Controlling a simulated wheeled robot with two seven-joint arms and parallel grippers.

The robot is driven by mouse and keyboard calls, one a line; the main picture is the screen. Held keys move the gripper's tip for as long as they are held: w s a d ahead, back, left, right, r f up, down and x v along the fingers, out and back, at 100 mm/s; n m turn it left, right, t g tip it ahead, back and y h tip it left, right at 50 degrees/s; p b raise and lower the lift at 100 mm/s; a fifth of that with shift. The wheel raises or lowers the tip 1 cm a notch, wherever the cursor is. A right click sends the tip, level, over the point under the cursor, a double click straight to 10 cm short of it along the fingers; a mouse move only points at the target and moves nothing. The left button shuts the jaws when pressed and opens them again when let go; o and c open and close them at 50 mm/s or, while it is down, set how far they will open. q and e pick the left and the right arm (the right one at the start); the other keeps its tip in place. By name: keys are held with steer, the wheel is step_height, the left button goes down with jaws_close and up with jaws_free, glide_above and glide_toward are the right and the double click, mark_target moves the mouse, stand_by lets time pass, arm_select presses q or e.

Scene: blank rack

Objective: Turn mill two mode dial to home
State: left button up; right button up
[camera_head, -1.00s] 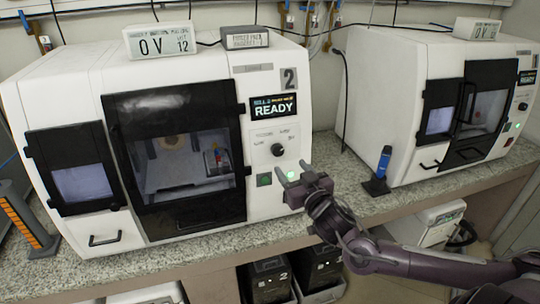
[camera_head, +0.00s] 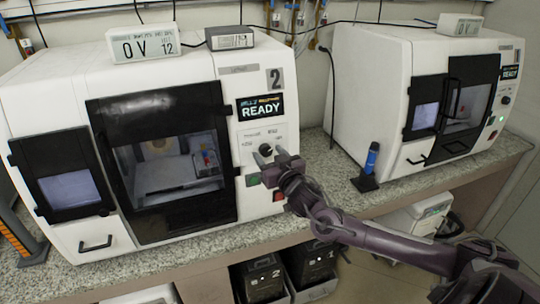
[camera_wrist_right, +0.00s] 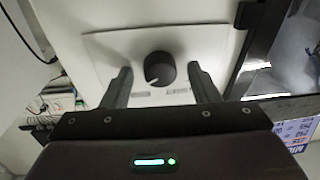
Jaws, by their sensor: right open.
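Mill two (camera_head: 225,70) is the white machine at the left, marked with a 2 and a READY screen (camera_head: 260,106). Its black round mode dial (camera_head: 265,149) is on the front panel below the screen. My right gripper (camera_head: 267,157) is open at the dial, its fingers pointing at the panel. In the right wrist view the dial (camera_wrist_right: 160,69) stands between the two open fingertips (camera_wrist_right: 160,82), with a gap on each side. A pale pointer mark shows at the dial's lower left. My left gripper is not in view.
A green button (camera_head: 253,180) and a red switch (camera_head: 279,195) are below the dial. A second white mill (camera_head: 375,75) stands at the right, with a blue tool in a black stand (camera_head: 366,181) between the machines. Several boxes sit under the bench.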

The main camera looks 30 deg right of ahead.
steer(key=shift+c, duration=0.3)
steer(key=c, duration=0.9)
